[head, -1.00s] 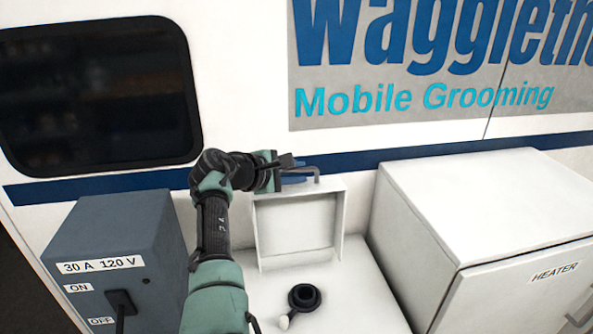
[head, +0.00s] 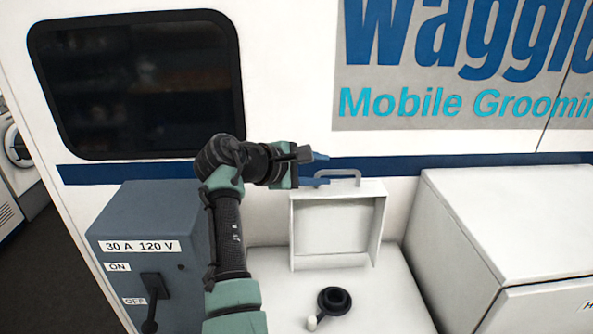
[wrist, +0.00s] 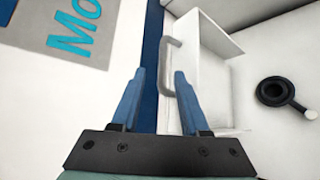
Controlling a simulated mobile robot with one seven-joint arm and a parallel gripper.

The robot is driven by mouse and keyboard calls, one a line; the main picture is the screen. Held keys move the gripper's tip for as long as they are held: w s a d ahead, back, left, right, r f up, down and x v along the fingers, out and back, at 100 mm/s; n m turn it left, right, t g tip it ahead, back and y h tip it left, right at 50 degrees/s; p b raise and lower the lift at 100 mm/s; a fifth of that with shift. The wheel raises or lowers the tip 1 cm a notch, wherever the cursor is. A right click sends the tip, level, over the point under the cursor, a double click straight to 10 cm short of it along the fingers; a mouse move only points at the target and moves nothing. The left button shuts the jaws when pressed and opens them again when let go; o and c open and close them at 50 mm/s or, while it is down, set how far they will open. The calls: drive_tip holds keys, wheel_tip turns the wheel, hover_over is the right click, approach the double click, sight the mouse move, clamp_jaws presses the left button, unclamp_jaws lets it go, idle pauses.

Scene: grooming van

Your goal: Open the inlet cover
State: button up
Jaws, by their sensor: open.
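The inlet cover (head: 337,228) is a white, shallow box-like lid. It stands upright at the back of the white ledge, its hollow side facing out, raised clear of the inlet. Its grey bar handle (head: 345,173) is at its top edge; the handle also shows in the wrist view (wrist: 169,62). The inlet (head: 333,300) is a black round ring with a dark centre, uncovered in front of the lid. My gripper (head: 323,170) is open beside the left end of the handle. In the wrist view, its blue fingers (wrist: 159,74) are apart with the handle just beyond their tips, not clamped.
A blue-grey switch box (head: 185,220) marked 30 A 120 V, with a black lever, stands left of my arm. A white heater cabinet (head: 510,215) stands to the right. The van wall is close behind the cover. The ledge around the inlet is clear.

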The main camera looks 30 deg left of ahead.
drive_tip(key=b+v, duration=0.1)
drive_tip(key=v, duration=0.5)
drive_tip(key=shift+s+r+b, duration=0.2)
drive_tip(key=shift+s+b, duration=0.1)
drive_tip(key=shift+b, duration=0.1)
drive_tip(key=shift+w, duration=0.1)
drive_tip(key=d+r+m+t+y+b, duration=0.1)
drive_tip(key=d+r+m+t+y, duration=0.5)
drive_tip(key=d+r+m, duration=0.65)
drive_tip(key=s+d+r+m+t+h, duration=0.1)
drive_tip(key=s+d+r+m+t, duration=0.2)
drive_tip(key=s+d+r, duration=0.4)
drive_tip(key=s+d+r+m+t+h+b, duration=0.1)
drive_tip(key=s+d+r+m+t, duration=0.3)
drive_tip(key=s, duration=0.8)
drive_tip(key=d+r+t, duration=0.2)
drive_tip(key=d+r, duration=0.1)
drive_tip(key=d, duration=0.1)
drive_tip(key=shift+s+d, duration=0.3)
drive_tip(key=shift+s, duration=0.1)
